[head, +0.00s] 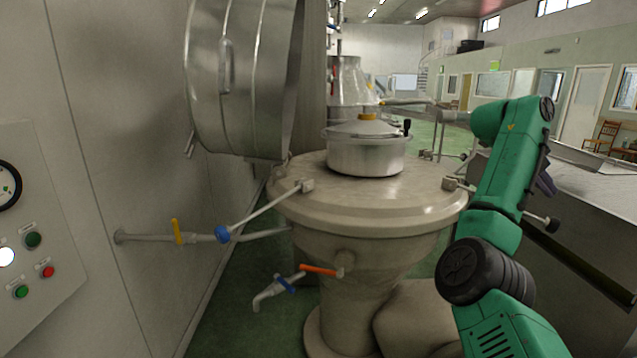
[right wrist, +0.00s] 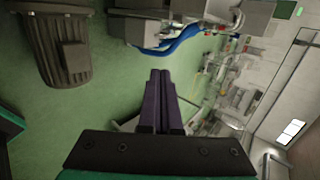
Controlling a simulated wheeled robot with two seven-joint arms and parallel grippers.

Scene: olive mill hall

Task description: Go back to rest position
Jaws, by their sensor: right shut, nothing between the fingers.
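My right arm is green and rises at the right of the head view, bent at its black joint. My right gripper (head: 547,184) is partly hidden behind the forearm, where only some dark purple finger shows. In the right wrist view the two purple fingers of the right gripper (right wrist: 160,74) lie side by side, shut, with nothing between them. They point out over green floor and touch nothing that I can see. My left gripper is in neither view.
A pale round machine (head: 372,205) with a lidded metal pot (head: 366,155) stands left of my right arm. A big steel drum door (head: 240,80) and a control panel (head: 35,240) are at left.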

